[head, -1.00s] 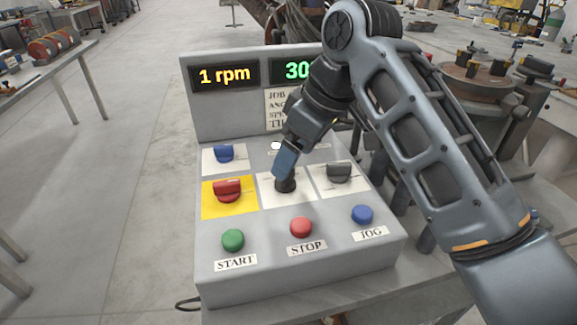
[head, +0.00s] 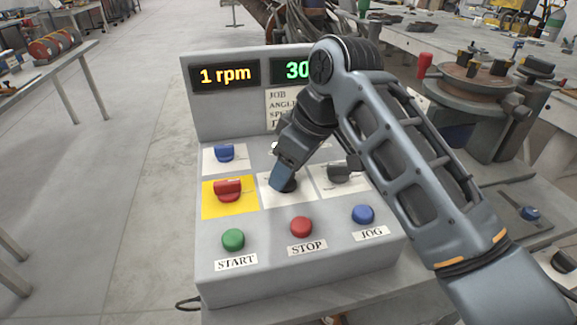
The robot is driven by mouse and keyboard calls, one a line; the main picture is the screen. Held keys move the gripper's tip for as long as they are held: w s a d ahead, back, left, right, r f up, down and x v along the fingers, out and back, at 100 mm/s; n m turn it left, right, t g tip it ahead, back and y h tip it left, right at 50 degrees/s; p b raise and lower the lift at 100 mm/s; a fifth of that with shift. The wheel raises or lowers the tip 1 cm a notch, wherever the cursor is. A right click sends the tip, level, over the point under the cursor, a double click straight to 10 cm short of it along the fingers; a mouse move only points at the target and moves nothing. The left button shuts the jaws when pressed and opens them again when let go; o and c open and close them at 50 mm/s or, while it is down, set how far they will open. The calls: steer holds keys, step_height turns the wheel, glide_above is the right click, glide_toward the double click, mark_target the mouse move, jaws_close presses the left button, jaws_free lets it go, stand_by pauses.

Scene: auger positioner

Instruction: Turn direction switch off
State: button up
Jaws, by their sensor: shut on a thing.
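A grey control box (head: 215,275) stands on a bench, with switches on its sloped face. My gripper (head: 283,183) is at the black middle switch (head: 290,188) on a white label plate, and is shut on it. The blue-grey fingers cover most of this switch, so its pointer position cannot be told. A red switch (head: 228,189) sits on a yellow plate to its left. A dark grey switch (head: 338,173) is to its right, close to my arm. A blue switch (head: 224,152) is at the upper left. The lettering by the switches is too small to read.
Below the switches are a green START button (head: 233,239), a red STOP button (head: 301,227) and a blue JOG button (head: 363,214). A display (head: 225,74) behind reads 1 rpm. A round machine table (head: 468,78) stands at the right.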

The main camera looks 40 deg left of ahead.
steer(key=c, duration=0.4)
steer(key=shift+n+p, duration=0.3)
steer(key=n+g+p, duration=0.1)
steer(key=n, duration=0.1)
steer(key=shift+w+r+n, duration=0.1)
steer(key=shift+r+n, duration=0.05)
steer(key=shift+n, duration=0.15)
steer(key=n+g, duration=0.1)
steer(key=n, duration=0.1)
steer(key=n+g+h, duration=0.1)
steer(key=n, duration=0.2)
steer(key=shift+w+a, duration=0.1)
steer(key=shift+n+h, duration=0.3)
steer(key=shift+n, duration=0.1)
steer(key=o, duration=1)
